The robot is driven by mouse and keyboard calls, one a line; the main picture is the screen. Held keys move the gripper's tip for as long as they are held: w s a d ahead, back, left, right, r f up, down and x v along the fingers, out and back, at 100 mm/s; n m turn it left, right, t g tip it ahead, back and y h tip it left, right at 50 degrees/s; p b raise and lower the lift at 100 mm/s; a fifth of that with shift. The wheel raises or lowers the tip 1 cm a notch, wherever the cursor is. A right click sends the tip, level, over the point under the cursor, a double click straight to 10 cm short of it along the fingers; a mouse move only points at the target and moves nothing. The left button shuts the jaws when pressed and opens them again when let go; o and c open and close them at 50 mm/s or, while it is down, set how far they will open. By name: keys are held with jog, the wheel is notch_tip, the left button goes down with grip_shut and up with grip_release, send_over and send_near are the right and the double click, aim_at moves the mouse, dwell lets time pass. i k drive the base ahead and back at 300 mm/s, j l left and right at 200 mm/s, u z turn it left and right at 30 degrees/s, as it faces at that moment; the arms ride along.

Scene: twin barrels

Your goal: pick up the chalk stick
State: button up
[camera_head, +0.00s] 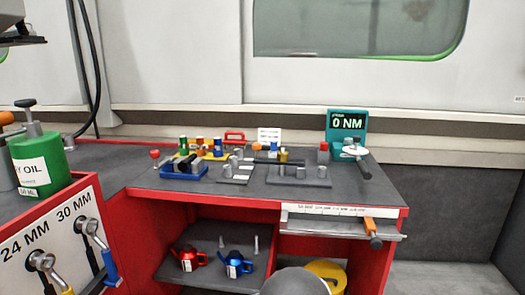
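No thing in the camera_head view can be named as the chalk stick with certainty. Two small pale upright sticks stand on the lower shelf of the red bench, a left one (221,242) and a right one (256,244). They are too small to tell whether either is chalk. My gripper cannot be made out. A rounded grey shape at the bottom edge may be part of my arm.
The bench top (340,188) carries blocks and a teal gauge (346,128). A green oil can (40,165) stands left.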

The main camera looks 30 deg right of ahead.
aim_at(273, 149)
jog(key=i+l+z, duration=0.15)
jog(key=z, duration=0.2)
jog(key=i+l+z, duration=0.15)
jog(key=z, duration=0.2)
jog(key=i+l+z, duration=0.15)
jog(key=z, duration=0.2)
jog(key=l, duration=0.05)
